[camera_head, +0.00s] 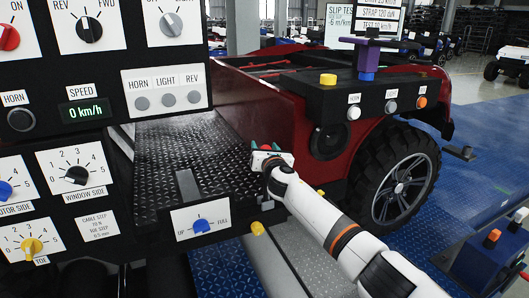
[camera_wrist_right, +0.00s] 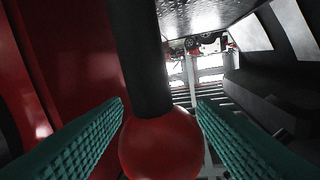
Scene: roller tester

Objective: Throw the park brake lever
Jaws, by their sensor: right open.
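The park brake lever shows in the right wrist view as a black shaft (camera_wrist_right: 143,60) with a round red knob (camera_wrist_right: 160,146) at its near end. My right gripper (camera_wrist_right: 161,106) is open, with one teal ribbed finger on each side of the knob. Gaps show between the fingers and the knob near the tips. In the head view my right gripper (camera_head: 268,153) is over the right side of the dark tread-plate floor, and small red spots show at its tip. The lever shaft is not clear there. My left gripper is not in view.
Control panels with knobs (camera_head: 75,175) fill the left. A dark tread-plate floor (camera_head: 185,150) lies beside the red body side (camera_head: 265,105). A black box with buttons (camera_head: 350,97) sits above the large wheel (camera_head: 400,185). A small panel with a blue knob (camera_head: 201,226) stands left of my right forearm.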

